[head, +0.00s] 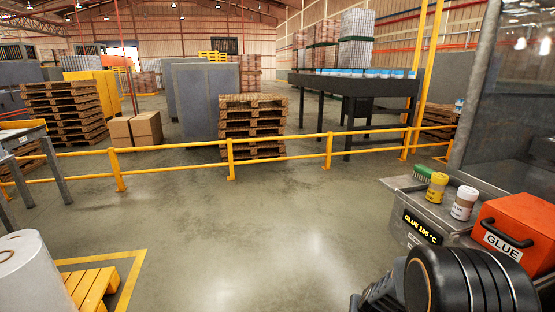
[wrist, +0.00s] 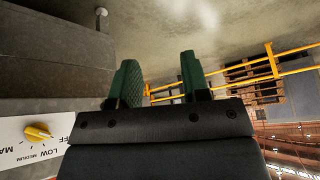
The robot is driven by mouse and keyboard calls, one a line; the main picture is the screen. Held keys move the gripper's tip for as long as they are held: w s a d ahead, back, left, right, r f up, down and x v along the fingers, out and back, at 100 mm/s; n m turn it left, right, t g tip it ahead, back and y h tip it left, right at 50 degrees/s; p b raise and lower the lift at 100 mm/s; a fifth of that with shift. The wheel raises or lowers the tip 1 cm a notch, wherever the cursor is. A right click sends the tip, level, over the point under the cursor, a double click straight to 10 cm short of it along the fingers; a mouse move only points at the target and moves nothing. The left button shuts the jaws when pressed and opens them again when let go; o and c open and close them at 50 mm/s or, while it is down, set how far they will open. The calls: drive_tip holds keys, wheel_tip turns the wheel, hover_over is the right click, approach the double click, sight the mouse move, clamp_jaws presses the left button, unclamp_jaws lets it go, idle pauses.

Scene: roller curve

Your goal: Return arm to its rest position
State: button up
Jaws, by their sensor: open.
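My gripper (wrist: 158,64) shows in the wrist view with its two green fingers apart. Nothing is seen between them, only grey floor beyond. A dark grey body, part of a machine or bench, is close on the left of the fingers in that view. In the head view, a black rounded link of my arm shows at the bottom right, in front of the glue machine (head: 424,231). The gripper itself is out of sight or hidden there.
An orange GLUE box (head: 520,228), a yellow pot (head: 437,187), a white pot (head: 464,203) and a green brush (head: 423,173) are on the machine. A yellow knob (wrist: 38,133) is near my gripper. A yellow railing (head: 230,160) crosses ahead; the floor before it is clear.

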drive_tip(key=s+a+r+n+p, duration=0.1)
drive_tip(key=s+a+r+p, duration=0.2)
drive_tip(key=r, duration=0.6)
drive_tip(key=s+a+r+n+g+y+p, duration=0.1)
drive_tip(key=s+a+r+p, duration=0.2)
drive_tip(key=s+r, duration=0.4)
drive_tip(key=s+a+r+n+g+p, duration=0.1)
drive_tip(key=s+r, duration=0.4)
drive_tip(key=r, duration=0.7)
drive_tip(key=shift+s+a+n+p, duration=0.15)
drive_tip(key=shift+a+n+p, duration=0.35)
drive_tip(key=shift+a+p, duration=0.55)
drive_tip(key=shift+d+r, duration=0.1)
